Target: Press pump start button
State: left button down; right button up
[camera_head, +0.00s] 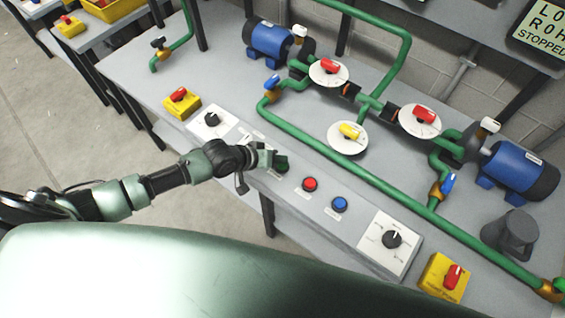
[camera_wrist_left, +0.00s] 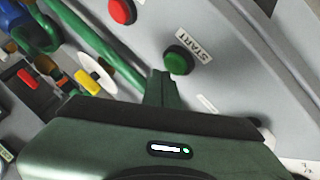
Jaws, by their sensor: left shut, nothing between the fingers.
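The green button (camera_head: 282,165) is on the sloped grey control panel (camera_head: 325,204), left of the red button (camera_head: 310,184) and the blue button (camera_head: 339,204). In the left wrist view the green button (camera_wrist_left: 178,60) sits beside a label reading START. My left gripper (camera_head: 268,158) is shut and empty, with its fingertips close to the green button. In the left wrist view the fingertips (camera_wrist_left: 163,78) appear just below and left of the button. I cannot tell whether they touch it. My right gripper is not in view.
Rotary knobs (camera_head: 211,119) (camera_head: 391,239) flank the buttons. Yellow boxes with red switches (camera_head: 181,103) (camera_head: 443,277) stand at both ends. Behind are green pipes (camera_head: 318,148), round dials with coloured handles (camera_head: 347,137) and blue pump motors (camera_head: 518,172). A sign (camera_head: 540,35) reads STOPPED.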

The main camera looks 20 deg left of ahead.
pick_arm(q)
jog(key=shift+f, duration=0.1)
dwell(0.4)
jog(key=shift+f, duration=0.45)
dwell(0.3)
jog(key=shift+r+p, duration=0.45)
jog(key=shift+r, duration=0.1)
notch_tip(320, 180, up, 6)
jog(key=p, duration=0.6)
